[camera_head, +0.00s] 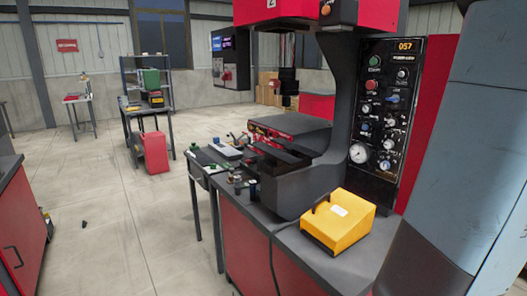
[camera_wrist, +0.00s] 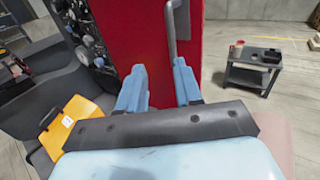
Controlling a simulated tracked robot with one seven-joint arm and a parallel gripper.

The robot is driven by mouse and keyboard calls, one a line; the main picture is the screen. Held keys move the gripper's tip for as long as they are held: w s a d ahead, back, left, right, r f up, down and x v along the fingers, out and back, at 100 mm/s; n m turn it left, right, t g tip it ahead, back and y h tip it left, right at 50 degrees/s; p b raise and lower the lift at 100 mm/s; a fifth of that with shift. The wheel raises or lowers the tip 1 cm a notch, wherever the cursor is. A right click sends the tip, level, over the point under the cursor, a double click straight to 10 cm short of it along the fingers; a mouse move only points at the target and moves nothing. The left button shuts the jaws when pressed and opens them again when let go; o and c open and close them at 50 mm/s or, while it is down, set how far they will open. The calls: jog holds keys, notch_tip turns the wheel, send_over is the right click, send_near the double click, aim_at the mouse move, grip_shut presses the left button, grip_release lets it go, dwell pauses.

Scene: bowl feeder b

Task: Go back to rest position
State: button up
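My gripper (camera_wrist: 159,68) shows in the wrist view with its two blue fingers apart and nothing between them. The red side panel of a machine (camera_wrist: 150,35) lies beyond the fingers. A grey upright bar (camera_wrist: 171,30) on that panel lines up with the right finger; I cannot tell whether they touch. In the head view only a blue-grey part of my arm shows at the right, and the gripper is out of that picture.
A yellow box (camera_head: 340,220) sits on the red bench (camera_head: 250,240) beside the press (camera_head: 300,150) and its control panel (camera_head: 385,110). A dark side table (camera_wrist: 252,72) stands at right in the wrist view. Open floor (camera_head: 110,215) lies left of the bench.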

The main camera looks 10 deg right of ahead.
jog(key=w+a+r+n+g+y, duration=0.1)
jog(key=w+a+n+y, duration=0.65)
jog(key=a, duration=0.45)
jog(key=w+a+n+y, duration=0.7)
jog(key=a+n, duration=0.2)
jog(key=a, duration=0.3)
jog(key=s+a+n+g+h, duration=0.2)
jog(key=s+a+n+g, duration=0.1)
jog(key=a+n, duration=0.7)
jog(key=s+a+r+n+g+h, duration=0.1)
jog(key=s+a+n+g, duration=0.3)
jog(key=a+n, duration=0.5)
jog(key=n+g+h, duration=0.1)
jog(key=n, duration=0.6)
jog(key=shift+a+r, duration=0.2)
jog(key=shift+a, duration=0.15)
